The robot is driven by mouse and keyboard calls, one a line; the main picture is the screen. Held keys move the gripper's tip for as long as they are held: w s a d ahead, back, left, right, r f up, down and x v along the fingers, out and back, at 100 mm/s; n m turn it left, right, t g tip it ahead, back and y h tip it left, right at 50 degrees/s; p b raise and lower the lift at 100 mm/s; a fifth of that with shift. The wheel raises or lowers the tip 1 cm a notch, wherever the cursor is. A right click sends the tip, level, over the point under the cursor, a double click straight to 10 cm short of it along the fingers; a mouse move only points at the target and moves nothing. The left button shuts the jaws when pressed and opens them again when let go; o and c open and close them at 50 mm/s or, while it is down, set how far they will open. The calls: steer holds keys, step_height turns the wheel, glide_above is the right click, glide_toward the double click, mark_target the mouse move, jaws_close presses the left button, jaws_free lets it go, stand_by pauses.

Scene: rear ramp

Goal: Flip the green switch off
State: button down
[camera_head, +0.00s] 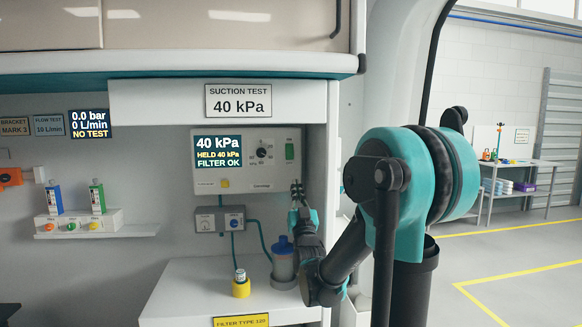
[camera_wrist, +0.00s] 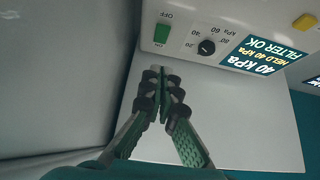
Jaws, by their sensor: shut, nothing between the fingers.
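The green switch (camera_head: 289,151) is on the right side of the white suction test panel (camera_head: 262,186), beside a black knob. In the wrist view the green switch (camera_wrist: 162,33) is near the top edge, with an OFF label beside it; which way it is tipped is too small to tell. My gripper (camera_head: 297,187) is just below the switch in the head view. In the wrist view my gripper (camera_wrist: 160,76) is shut and empty, its fingertips apart from the switch in the picture.
The panel display (camera_head: 218,151) reads 40 kPa, HELD 40 kPa, FILTER OK. A black knob (camera_wrist: 206,47) is close to the switch. Below the panel are a jar with a blue lid (camera_head: 284,262), a yellow-based filter (camera_head: 241,284) and a regulator box (camera_head: 219,219) with tubes.

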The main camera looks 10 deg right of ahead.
mark_target(290, 167)
steer(key=shift+w, duration=0.1)
steer(key=shift+w+f+x, duration=0.25)
steer(key=shift+f+x, duration=0.15)
steer(key=shift+x, duration=1.7)
steer(key=shift+w+f+x, duration=0.3)
steer(key=shift+f+x, duration=0.05)
steer(key=shift+x, duration=1.8)
steer(key=shift+w+f+x, duration=0.25)
steer(key=shift+f+x, duration=0.15)
steer(key=shift+x, duration=1.7)
steer(key=shift+w+f+t, duration=0.3)
steer(key=shift+w+t, duration=0.3)
steer(key=shift+w, duration=0.1)
steer(key=shift+w+f, duration=0.2)
steer(key=shift+w, duration=0.2)
steer(key=shift+s, duration=0.1)
